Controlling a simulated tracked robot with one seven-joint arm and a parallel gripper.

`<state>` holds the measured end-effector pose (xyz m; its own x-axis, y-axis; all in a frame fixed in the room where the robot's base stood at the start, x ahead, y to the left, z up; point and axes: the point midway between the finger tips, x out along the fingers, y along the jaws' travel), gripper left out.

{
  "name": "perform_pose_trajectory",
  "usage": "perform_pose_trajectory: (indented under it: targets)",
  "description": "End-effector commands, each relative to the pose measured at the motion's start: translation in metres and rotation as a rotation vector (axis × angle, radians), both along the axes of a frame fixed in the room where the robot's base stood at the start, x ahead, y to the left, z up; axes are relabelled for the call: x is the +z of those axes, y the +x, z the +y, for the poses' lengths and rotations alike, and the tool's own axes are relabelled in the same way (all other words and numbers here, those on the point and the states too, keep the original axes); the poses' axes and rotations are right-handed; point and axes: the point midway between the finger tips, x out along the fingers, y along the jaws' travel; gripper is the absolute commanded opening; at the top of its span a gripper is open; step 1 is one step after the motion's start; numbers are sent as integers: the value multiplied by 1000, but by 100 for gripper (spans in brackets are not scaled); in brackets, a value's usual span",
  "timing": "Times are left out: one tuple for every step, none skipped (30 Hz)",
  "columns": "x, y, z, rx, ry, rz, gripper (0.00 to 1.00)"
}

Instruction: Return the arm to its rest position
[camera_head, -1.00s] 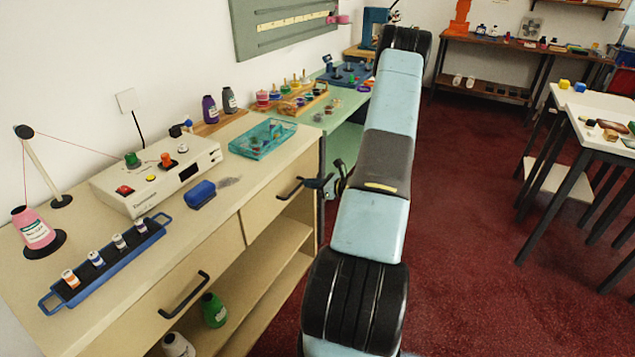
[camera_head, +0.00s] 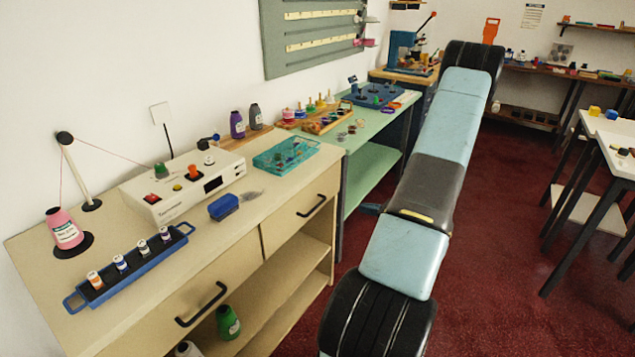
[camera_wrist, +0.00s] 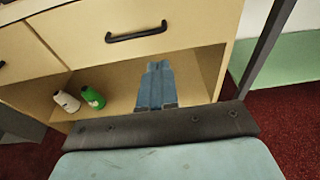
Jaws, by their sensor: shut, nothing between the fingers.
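My arm (camera_head: 430,175) rises through the right half of the head view, its light-blue and black links leaning up and away over the red floor, beside the counter. My gripper (camera_wrist: 157,70) shows in the wrist view as two grey-blue fingers side by side, shut with nothing between them. Behind them lie the counter's open shelf and drawer front. In the head view the gripper is mostly hidden behind my arm; only a small bluish part peeks out at the link's left edge.
The counter (camera_head: 215,245) on the left has drawer handles (camera_head: 203,304) that stick out. On it are a teal tray (camera_head: 285,155), a blue rack (camera_head: 130,268) and a white machine (camera_head: 185,185). A green bench (camera_head: 378,165) stands behind, a white table (camera_head: 612,140) at right. Red floor lies between.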

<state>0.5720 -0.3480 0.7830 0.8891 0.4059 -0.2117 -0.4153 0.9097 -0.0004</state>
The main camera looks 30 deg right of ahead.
Motion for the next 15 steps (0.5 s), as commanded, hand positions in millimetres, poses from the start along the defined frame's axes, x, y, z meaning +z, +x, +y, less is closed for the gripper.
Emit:
perform_pose_trajectory:
  targets:
    - [0, -1, 0, 0, 0, 0, 0]
    - [0, -1, 0, 0, 0, 0, 0]
    - [0, -1, 0, 0, 0, 0, 0]
    - [0, -1, 0, 0, 0, 0, 0]
    - [0, -1, 0, 1, 0, 0, 0]
    - [2, 0, 1, 6, -3, 0, 0]
    - [4, 1, 2, 13, -7, -1, 0]
    - [6, 2, 4, 23, -13, -2, 0]
    - [12, 5, 8, 42, -24, -4, 0]
    - [17, 7, 12, 60, -36, -6, 0]
    - [23, 9, 17, 84, -48, -8, 0]
    - [33, 13, 25, 119, -70, -10, 0]
    - [41, 16, 32, 150, -88, -12, 0]
    - [49, 19, 39, 183, -108, -14, 0]
    - [60, 22, 50, 228, -136, -17, 0]
